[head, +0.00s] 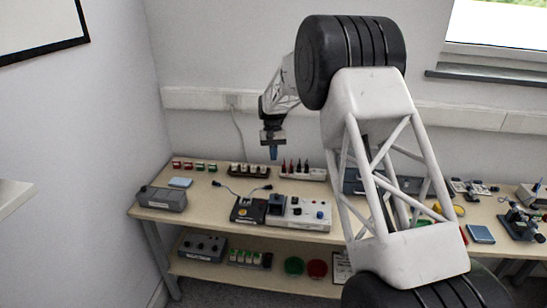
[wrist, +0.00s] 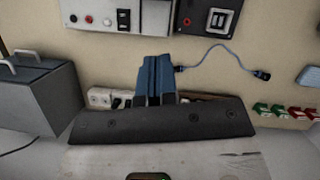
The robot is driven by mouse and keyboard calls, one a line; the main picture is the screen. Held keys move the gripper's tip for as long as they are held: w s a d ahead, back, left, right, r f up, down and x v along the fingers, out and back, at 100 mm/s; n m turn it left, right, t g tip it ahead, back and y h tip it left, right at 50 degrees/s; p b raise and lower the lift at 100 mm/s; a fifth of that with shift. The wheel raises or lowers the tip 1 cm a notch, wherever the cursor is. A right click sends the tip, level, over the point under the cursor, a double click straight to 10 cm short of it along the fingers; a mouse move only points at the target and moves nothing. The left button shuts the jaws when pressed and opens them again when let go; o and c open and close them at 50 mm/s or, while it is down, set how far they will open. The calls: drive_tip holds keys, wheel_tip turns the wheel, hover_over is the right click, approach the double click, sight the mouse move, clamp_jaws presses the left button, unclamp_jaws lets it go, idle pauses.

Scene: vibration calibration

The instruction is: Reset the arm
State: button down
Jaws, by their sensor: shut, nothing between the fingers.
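My gripper (head: 273,152) hangs above the back of the workbench in the head view, fingers pointing down. In the wrist view its blue fingers (wrist: 154,78) are together, with nothing between them. My arm reaches out from the lower right and bends over at the top toward the bench. The gripper is clear of the bench top (head: 222,217), above the back row of small parts.
On the bench are a grey box (head: 161,198), a black device (head: 248,210), a white control panel (head: 299,212) and a rack with dark red-tipped pieces (head: 303,173). A cable (wrist: 222,50) lies near the device. Green and red discs (head: 317,268) are on the lower shelf.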

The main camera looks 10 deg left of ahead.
drive_tip(key=s+d+r+m+t+y, duration=0.1)
drive_tip(key=s+d+r+m+t, duration=0.15)
drive_tip(key=s+d+r, duration=1.9)
drive_tip(key=s+d+f+t, duration=0.1)
drive_tip(key=s+d, duration=0.3)
drive_tip(key=s, duration=0.8)
drive_tip(key=s+d+f+t, duration=0.2)
drive_tip(key=s+d, duration=0.2)
drive_tip(key=s, duration=0.8)
drive_tip(key=s+d+f+t, duration=0.1)
drive_tip(key=s+d, duration=0.3)
drive_tip(key=s, duration=0.8)
drive_tip(key=shift+f+m, duration=0.3)
drive_tip(key=shift+m, duration=0.05)
drive_tip(key=shift+s, duration=0.1)
